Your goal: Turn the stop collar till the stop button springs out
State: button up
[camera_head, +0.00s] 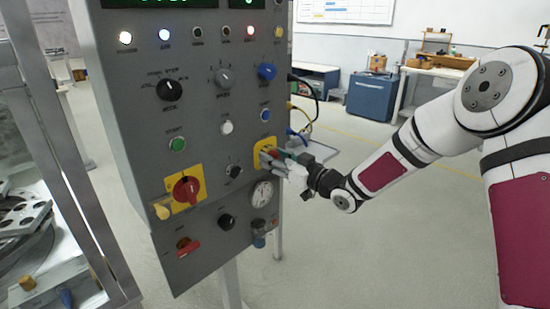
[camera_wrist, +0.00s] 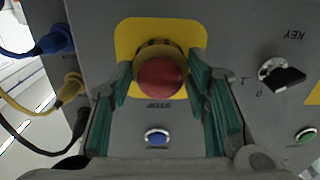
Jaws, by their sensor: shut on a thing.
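The red stop button (camera_wrist: 160,78) is a round cap on the grey panel, seen upside down in the wrist view. The stop collar (camera_wrist: 157,47) is a dark brownish ring around its base, on a yellow plate (camera_wrist: 195,34). My gripper (camera_wrist: 161,72) has one green-padded finger on each side of the collar and is shut on it. In the head view my gripper (camera_head: 275,159) reaches the yellow plate (camera_head: 265,145) at the panel's right edge and hides most of the button and collar. Whether the button is in or out is hard to tell.
The grey panel (camera_head: 208,115) carries a red rotary switch (camera_head: 187,190), a gauge (camera_head: 262,194), a blue button (camera_wrist: 157,138) and a key switch (camera_wrist: 280,75). Cables (camera_wrist: 68,88) plug in at its side edge. Open floor lies to the right.

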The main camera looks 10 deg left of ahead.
jog(key=m+p, duration=0.1)
jog(key=m, duration=0.5)
jog(key=shift+m, duration=0.4)
dwell(0.4)
jog(key=o, duration=1.2)
jog(key=shift+c, duration=0.2)
jog(key=v, duration=1.2)
